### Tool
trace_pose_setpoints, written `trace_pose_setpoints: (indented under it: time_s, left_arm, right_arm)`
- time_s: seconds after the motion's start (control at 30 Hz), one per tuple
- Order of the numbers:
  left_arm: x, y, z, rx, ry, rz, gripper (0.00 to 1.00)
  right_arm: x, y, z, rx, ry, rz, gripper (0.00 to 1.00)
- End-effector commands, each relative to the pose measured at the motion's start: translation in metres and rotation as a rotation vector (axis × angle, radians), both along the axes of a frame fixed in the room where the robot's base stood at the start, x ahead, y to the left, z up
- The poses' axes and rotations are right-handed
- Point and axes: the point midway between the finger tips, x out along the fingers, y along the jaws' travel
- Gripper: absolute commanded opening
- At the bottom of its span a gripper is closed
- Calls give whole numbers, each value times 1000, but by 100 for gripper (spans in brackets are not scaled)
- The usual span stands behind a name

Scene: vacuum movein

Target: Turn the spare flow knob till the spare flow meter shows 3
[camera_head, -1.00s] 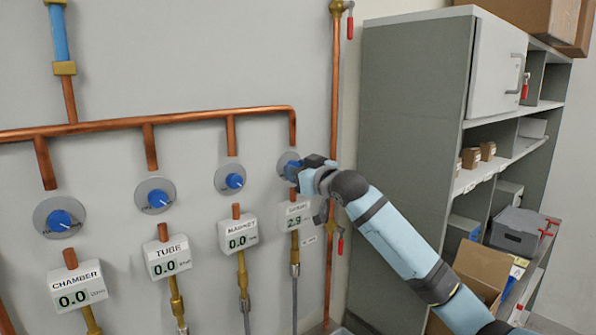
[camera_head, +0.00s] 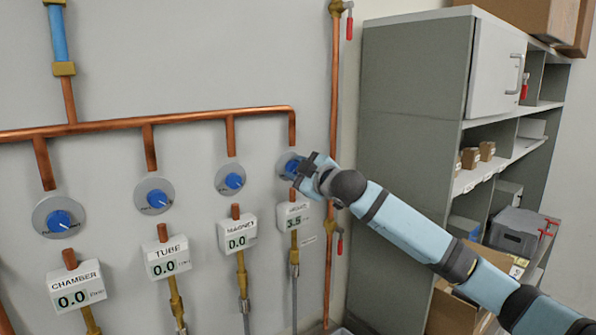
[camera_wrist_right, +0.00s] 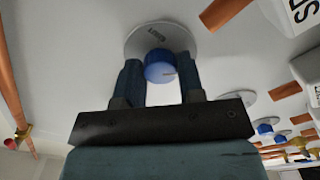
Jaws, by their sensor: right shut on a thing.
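The spare flow knob (camera_head: 290,167) is the blue knob on a round grey plate, rightmost in the row of knobs. My right gripper (camera_head: 299,170) partly hides it in the head view. In the right wrist view the blue knob (camera_wrist_right: 160,66) sits between the two fingers, and the gripper (camera_wrist_right: 161,76) is shut on it. The spare flow meter (camera_head: 293,217) is the white box below the knob; its small blurred display appears to read 3.5. Its label is too blurred to read surely. My left gripper is not in view.
Chamber (camera_head: 76,287), tube (camera_head: 168,258) and magnet (camera_head: 238,236) meters to the left each read 0.0. A vertical copper pipe (camera_head: 335,100) with red-handled valves runs right of the knob. A grey shelf unit (camera_head: 410,130) with boxes stands further right.

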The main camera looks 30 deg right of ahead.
Motion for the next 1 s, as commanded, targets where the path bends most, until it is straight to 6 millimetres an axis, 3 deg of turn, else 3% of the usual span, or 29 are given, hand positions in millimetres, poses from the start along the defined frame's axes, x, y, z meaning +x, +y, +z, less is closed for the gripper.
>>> trace_pose_setpoints:
  time_s: [0.53,0.57,0.63,1.0]
  left_arm:
    - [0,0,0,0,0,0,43]
    - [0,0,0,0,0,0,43]
    - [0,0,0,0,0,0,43]
    - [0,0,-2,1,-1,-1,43]
  right_arm:
    - [0,1,0,-24,-1,1,12]
    - [0,1,0,-24,-2,1,42]
    - [0,1,0,-23,-2,1,58]
    - [-4,0,-1,-23,-2,0,61]
